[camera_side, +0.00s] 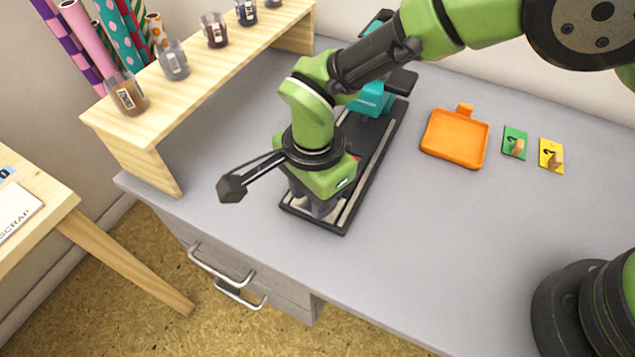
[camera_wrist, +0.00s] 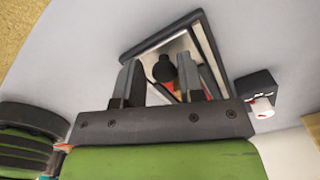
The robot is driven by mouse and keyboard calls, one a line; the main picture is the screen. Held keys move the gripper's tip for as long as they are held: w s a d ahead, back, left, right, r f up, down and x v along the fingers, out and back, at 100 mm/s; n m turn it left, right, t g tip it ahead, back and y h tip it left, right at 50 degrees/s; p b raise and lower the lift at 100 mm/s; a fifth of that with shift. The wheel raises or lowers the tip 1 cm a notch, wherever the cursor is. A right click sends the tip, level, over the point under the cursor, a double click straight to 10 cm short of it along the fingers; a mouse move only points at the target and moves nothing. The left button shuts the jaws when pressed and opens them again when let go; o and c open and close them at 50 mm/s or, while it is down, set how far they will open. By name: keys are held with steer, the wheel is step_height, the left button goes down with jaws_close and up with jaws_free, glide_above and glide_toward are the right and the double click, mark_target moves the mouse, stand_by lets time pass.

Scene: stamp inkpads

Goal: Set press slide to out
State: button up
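The press (camera_side: 378,160) is a long dark base with pale rails on the grey bench, with a teal head (camera_side: 374,97) at its far end. My gripper (camera_side: 320,206) is low over the near end of the base, and its body hides the slide there. In the wrist view, a black knob (camera_wrist: 163,69) stands on the silver plate of the press (camera_wrist: 152,62). My gripper's two fingers (camera_wrist: 160,64) are apart, one on each side of the knob, with gaps showing. I cannot tell how deep the knob sits between them. A red patch shows behind the right finger.
An orange tray (camera_side: 455,138), a green card (camera_side: 514,143) and a yellow card (camera_side: 551,155) lie right of the press. A wooden shelf (camera_side: 200,85) with jars and paper rolls stands at the left. The bench in front of the press and tray is clear.

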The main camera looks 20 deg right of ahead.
steer(key=shift+o, duration=0.8)
steer(key=shift+d, duration=0.1)
steer(key=shift+w, duration=0.1)
step_height(320, 180, up, 10)
steer(key=s+d+r+n+t+y, duration=0.2)
steer(key=d+r+n+t, duration=0.15)
steer(key=d+r, duration=1.3)
steer(key=s+d+r+n+t, duration=0.1)
steer(key=s+d+n+t, duration=0.2)
steer(key=s+d+n, duration=0.3)
steer(key=s+d, duration=0.3)
steer(key=s, duration=0.3)
steer(key=shift+s+d+r+t, duration=0.2)
steer(key=shift+s+d+t, duration=0.15)
steer(key=shift+s, duration=0.05)
